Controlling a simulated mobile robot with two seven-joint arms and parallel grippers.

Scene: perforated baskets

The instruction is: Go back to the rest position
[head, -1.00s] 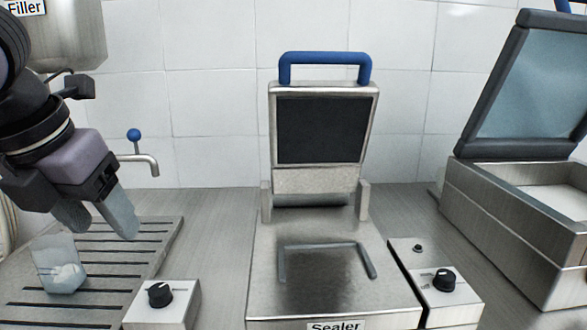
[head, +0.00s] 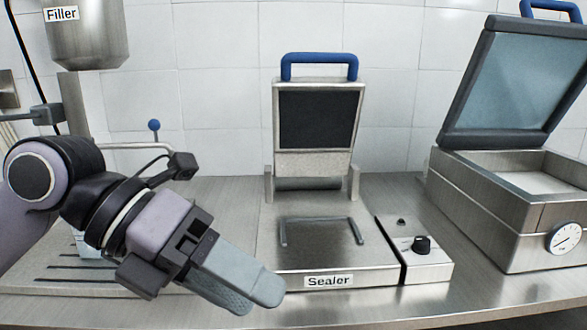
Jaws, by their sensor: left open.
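My left gripper (head: 256,300) is in the lower left-centre of the head view, in front of the sealer (head: 318,262). Its two grey fingers point down and to the right, a little apart, with nothing seen between them. The clear container (head: 92,246) on the slatted tray at the left is mostly hidden behind my left arm. My right gripper is not in view.
The sealer's lid with a blue handle (head: 320,60) stands raised. A steel machine (head: 490,215) with an open glass lid and a dial stands at the right. The filler (head: 85,42) hangs at the upper left. The counter's front edge is clear at the right.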

